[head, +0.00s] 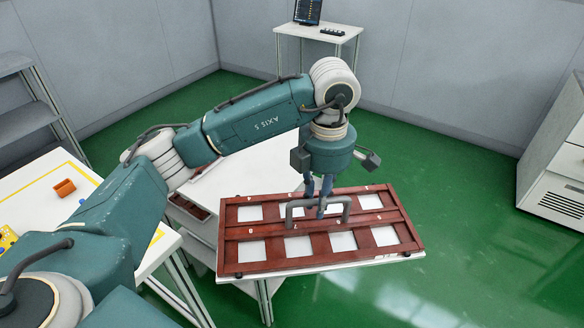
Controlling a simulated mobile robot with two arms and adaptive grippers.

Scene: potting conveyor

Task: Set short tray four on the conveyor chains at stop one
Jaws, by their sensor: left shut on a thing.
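A red-brown tray (375,219) with two rows of square openings and small pale markings is at the lower middle of the head view. A grey arched handle (347,207) stands up from its centre. My left gripper (321,211) points down over the tray and is shut on this handle, its fingers hiding part of it. The tray lies over a white tabletop; I cannot tell whether it touches the top or hangs just above it. No number four can be read on it. I do not see the conveyor chains or stop one. My right gripper is not in view.
A white table at the left bears an orange block (65,187) and yellow lines. Another red-brown piece (190,207) lies left of the tray. A grey shelf (28,105), a small stand with a screen (307,11) and a white cabinet (560,165) stand around. Green floor is clear at right.

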